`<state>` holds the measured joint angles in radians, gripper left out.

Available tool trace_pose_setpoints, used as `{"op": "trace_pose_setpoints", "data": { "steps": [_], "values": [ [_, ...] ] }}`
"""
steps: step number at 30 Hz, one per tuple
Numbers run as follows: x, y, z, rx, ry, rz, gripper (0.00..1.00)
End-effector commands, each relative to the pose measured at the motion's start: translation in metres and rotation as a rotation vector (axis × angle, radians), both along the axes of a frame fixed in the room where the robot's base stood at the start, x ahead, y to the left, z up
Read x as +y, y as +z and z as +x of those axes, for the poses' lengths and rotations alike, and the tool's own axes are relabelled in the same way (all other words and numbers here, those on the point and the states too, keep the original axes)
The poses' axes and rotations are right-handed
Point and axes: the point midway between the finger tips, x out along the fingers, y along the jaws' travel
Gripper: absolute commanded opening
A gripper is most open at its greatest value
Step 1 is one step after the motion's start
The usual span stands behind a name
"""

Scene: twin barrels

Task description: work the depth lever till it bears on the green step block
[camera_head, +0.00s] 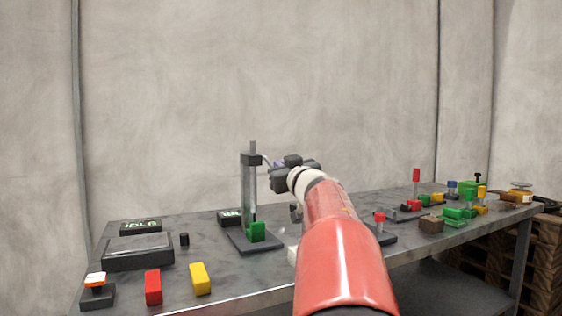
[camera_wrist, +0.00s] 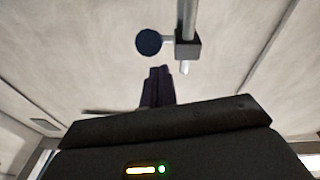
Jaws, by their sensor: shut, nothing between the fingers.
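A depth gauge stand with a grey upright column (camera_head: 246,200) stands on a dark base plate on the bench. The green step block (camera_head: 257,231) sits on that base beneath a thin vertical rod. I cannot tell whether the rod's end touches the block. The depth lever reaches from the dark block at the column's top (camera_head: 252,159) toward my gripper; its round dark blue knob (camera_wrist: 148,42) shows in the wrist view. My gripper (camera_wrist: 158,72) is shut and empty, its dark fingertips just below the knob in the picture, with a small gap visible.
Several coloured pieces crowd the right end. My arm hides part of the bench's middle.

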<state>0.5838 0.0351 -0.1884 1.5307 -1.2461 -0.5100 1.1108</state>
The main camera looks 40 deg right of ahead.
Motion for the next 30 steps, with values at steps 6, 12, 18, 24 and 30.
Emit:
{"op": "trace_pose_setpoints", "data": {
  "steps": [6,12,18,24,30],
  "values": [
    [-0.003,-0.009,0.003,-0.001,-0.001,0.000,0.00],
    [-0.003,-0.009,0.003,-0.001,-0.001,0.000,0.00],
    [-0.003,-0.016,0.003,-0.017,0.000,-0.004,0.00],
    [-0.003,-0.029,0.006,-0.083,0.001,-0.019,0.00],
    [-0.004,-0.037,0.008,-0.131,0.000,-0.029,0.00]
  ]
}}
